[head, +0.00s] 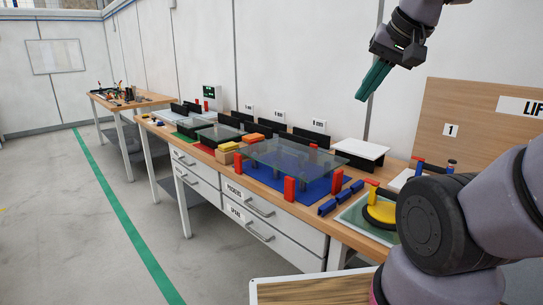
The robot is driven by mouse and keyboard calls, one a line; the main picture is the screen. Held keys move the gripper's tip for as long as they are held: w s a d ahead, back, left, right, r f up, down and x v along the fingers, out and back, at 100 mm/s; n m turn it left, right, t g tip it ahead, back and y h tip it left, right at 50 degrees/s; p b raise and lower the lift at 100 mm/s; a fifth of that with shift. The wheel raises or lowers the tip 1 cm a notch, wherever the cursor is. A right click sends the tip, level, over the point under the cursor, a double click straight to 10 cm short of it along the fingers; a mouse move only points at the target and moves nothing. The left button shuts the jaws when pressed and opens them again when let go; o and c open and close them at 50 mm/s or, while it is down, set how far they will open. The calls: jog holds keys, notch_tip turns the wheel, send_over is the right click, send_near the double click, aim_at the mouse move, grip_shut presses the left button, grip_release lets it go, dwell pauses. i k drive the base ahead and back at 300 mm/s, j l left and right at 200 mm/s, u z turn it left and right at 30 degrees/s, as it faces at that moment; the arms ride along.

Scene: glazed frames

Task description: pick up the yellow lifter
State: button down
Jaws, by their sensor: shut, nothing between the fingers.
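My gripper (361,98), with teal fingers, hangs high above the back of the bench, up and slightly left of the lifter in the picture. It is shut and empty, well apart from everything on the bench.
A large glass sheet (292,158) lies above a blue mat (317,188), with red blocks (290,189) around it. Blue blocks (327,207) lie beside the lifter's pane. Another lifter with a red bar (432,163) is behind.

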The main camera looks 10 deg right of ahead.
aim_at(381, 215)
jog(key=l+z, duration=0.1)
jog(key=z, duration=0.65)
jog(key=i, duration=0.05)
